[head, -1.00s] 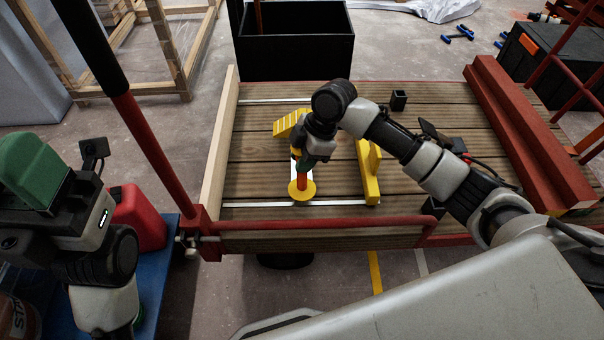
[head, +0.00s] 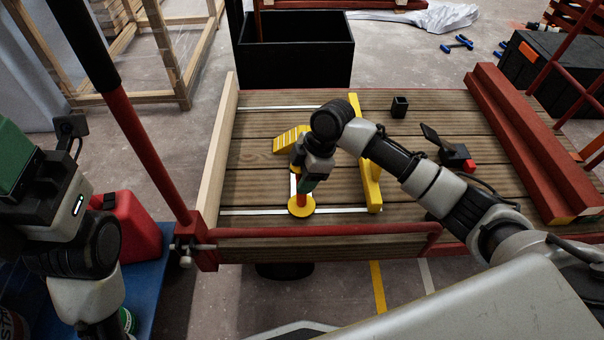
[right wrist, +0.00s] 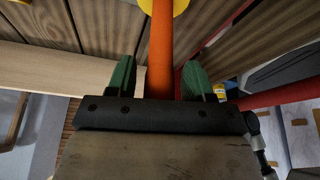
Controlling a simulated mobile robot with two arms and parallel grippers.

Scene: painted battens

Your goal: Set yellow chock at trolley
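The yellow chock (head: 291,140), a ribbed wedge, is over the left part of the trolley's plank deck (head: 252,178). A white bar, an orange grip (right wrist: 160,55) and a yellow disc (head: 301,206) line up with it and move with it. I cannot tell whether the wedge touches the deck. My left gripper (head: 18,160) is at the left edge, its fingers' opening unclear.
A long yellow bar (head: 372,190) lies right of my gripper, partly behind my arm. A small black holder (head: 399,106) and red beams (head: 525,140) are on the deck. A red rail (head: 330,231) edges the front. A black bin (head: 295,55) stands behind; a red can (head: 138,225) is left.

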